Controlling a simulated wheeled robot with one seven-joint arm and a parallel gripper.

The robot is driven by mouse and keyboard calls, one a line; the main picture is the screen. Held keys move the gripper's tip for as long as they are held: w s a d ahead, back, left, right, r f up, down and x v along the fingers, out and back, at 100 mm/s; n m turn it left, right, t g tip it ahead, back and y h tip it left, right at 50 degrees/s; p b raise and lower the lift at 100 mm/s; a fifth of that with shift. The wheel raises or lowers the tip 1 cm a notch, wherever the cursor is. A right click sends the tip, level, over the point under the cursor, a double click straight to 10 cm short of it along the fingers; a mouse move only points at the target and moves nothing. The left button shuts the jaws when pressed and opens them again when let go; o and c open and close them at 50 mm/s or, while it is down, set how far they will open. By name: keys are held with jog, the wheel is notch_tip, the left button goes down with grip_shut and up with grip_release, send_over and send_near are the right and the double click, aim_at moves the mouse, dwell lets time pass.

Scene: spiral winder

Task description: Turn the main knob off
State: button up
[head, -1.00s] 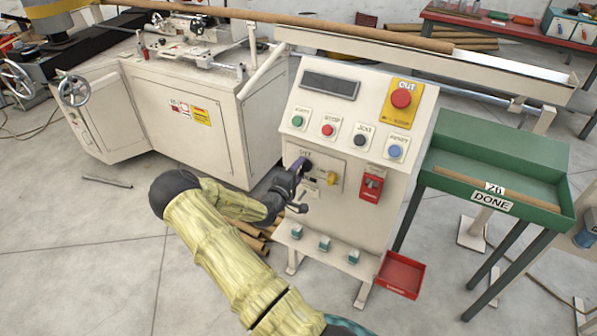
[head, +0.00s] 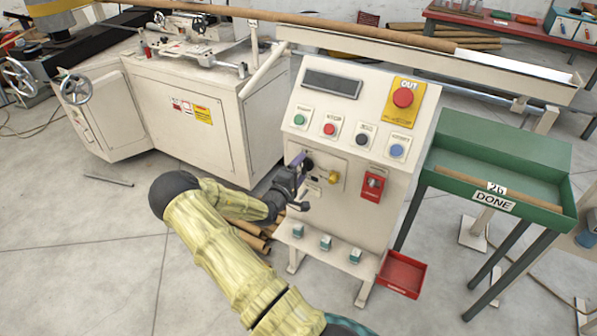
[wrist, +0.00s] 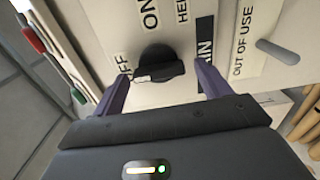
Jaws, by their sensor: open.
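The main knob is black with a white mark on one end. In the wrist view the knob (wrist: 160,65) sits between the two purple fingers of my gripper (wrist: 166,88), beyond the palm. Its bar lies roughly across the picture, with the white mark at the left end, on the side of the OFF label (wrist: 123,63). The ON label (wrist: 150,18) is above it. The fingers are open on both sides of the knob; I cannot tell whether they touch it. In the head view my gripper (head: 301,168) is at the panel and partly hides the knob (head: 308,163).
A yellow knob (head: 333,177) is just right of my gripper. A red switch box (head: 373,185) and several push buttons are on the cabinet (head: 350,135). A grey handle (wrist: 280,52) marked OUT OF USE stands right of the knob in the wrist view.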

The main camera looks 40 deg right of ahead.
jog(key=v, duration=1.7)
jog(key=shift+a, duration=0.2)
jog(key=shift+f, duration=0.1)
